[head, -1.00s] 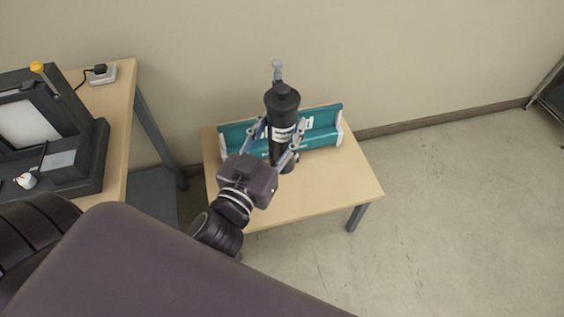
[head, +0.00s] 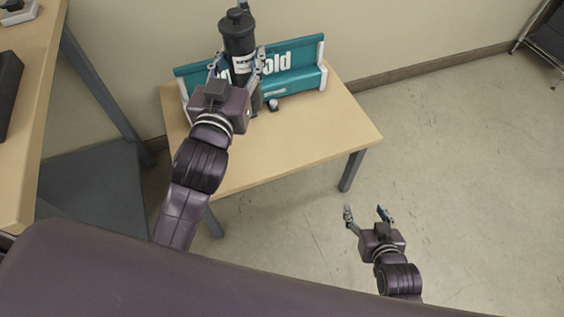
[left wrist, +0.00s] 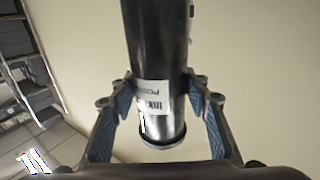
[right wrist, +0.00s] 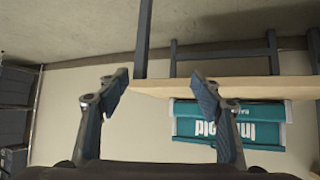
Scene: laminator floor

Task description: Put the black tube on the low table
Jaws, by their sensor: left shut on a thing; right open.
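The black tube (head: 240,42) has a dark cap and a white label and is held about upright over the low table (head: 310,135). My left gripper (head: 238,64) is shut on its middle. In the left wrist view the tube (left wrist: 155,45) stands between the two fingers (left wrist: 163,105), with a shiny band near one end. Whether its lower end touches the tabletop cannot be told. My right gripper (head: 366,212) is open and empty in front of the table, over the floor. The table also shows in the right wrist view (right wrist: 255,89).
A teal holder with white ends (head: 295,82) stands at the back of the low table, behind the tube. The front and right of the tabletop are clear. A taller table (head: 35,120) stands at the left. A dark rack (head: 545,35) is at the far right.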

